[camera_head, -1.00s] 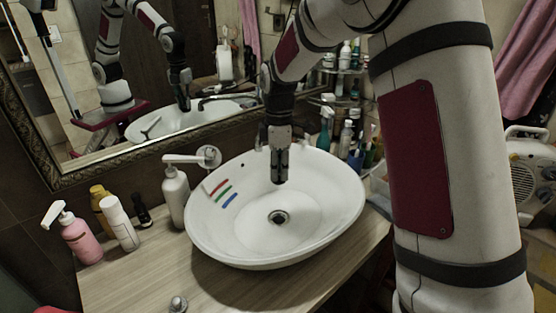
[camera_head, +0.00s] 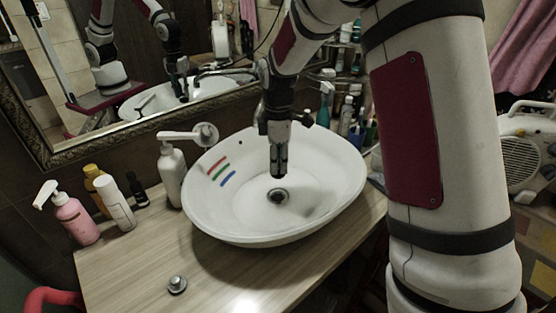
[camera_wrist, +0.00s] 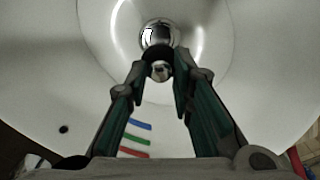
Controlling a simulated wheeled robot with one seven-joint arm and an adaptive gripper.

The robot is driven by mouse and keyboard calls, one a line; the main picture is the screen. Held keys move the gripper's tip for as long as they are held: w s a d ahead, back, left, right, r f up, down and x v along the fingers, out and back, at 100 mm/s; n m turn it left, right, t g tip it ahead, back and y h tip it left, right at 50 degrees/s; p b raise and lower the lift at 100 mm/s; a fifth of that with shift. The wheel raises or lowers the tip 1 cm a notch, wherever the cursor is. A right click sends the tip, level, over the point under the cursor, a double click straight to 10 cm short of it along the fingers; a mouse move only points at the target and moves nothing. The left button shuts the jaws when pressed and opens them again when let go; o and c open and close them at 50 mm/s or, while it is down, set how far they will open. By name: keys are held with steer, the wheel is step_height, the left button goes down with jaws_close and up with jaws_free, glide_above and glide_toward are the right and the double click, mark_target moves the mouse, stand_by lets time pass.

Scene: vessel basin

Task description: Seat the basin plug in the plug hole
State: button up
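The white oval basin (camera_head: 330,205) stands on the wooden counter. Its plug hole (camera_head: 278,196), a metal ring with a dark middle, is in the basin floor. My gripper (camera_head: 278,174) points down just above and behind the hole in the head view. In the wrist view my gripper (camera_wrist: 162,68) has its fingers nearly together around a small chrome piece, which looks like the basin plug (camera_wrist: 160,71). The shiny round plug hole (camera_wrist: 158,37) shows just beyond the fingertips. The fingers hide much of the plug, and its underside does not show.
Another small round metal piece (camera_head: 177,284) lies on the counter's front. More bottles stand behind the basin at right. Coloured stripes (camera_head: 222,172) mark the inner basin wall.

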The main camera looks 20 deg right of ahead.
steer(key=shift+o, duration=1)
steer(key=shift+r+p, duration=1.2)
steer(key=shift+r, duration=2.35)
